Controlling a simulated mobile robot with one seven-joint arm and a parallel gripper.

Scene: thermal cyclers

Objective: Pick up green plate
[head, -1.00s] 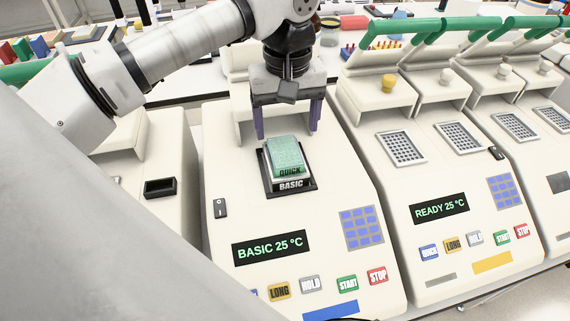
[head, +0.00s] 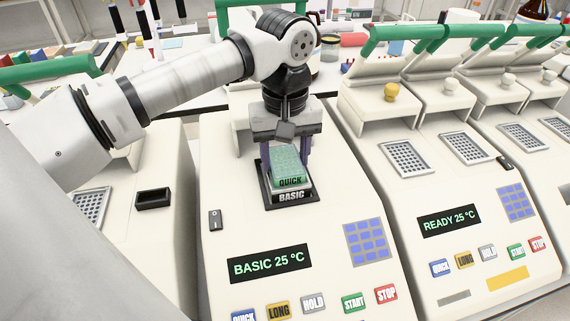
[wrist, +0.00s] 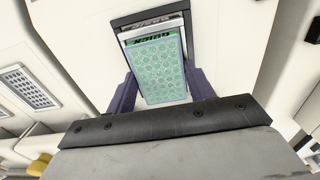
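The green plate (head: 289,166), with "QUICK" on its front edge, sits on top of a white plate (head: 291,196) marked "BASIC". Both rest in the black-framed block of the middle thermal cycler (head: 225,180). My gripper (head: 285,158) is above and behind the green plate, pointing down, with its purple fingers on its left and right sides. In the wrist view the green plate (wrist: 159,70) shows its round wells and lies between the fingers. The fingers look open around it; any contact is unclear. The plate still rests on the stack.
The middle cycler's display (head: 269,263) reads "BASIC 25 °C", with a keypad (head: 366,242) and buttons below. A neighbouring cycler with an open lid reads "READY 25 °C" (head: 449,220). Another cycler stands left with a black slot (head: 154,199). Green lid handles (head: 400,32) rise behind.

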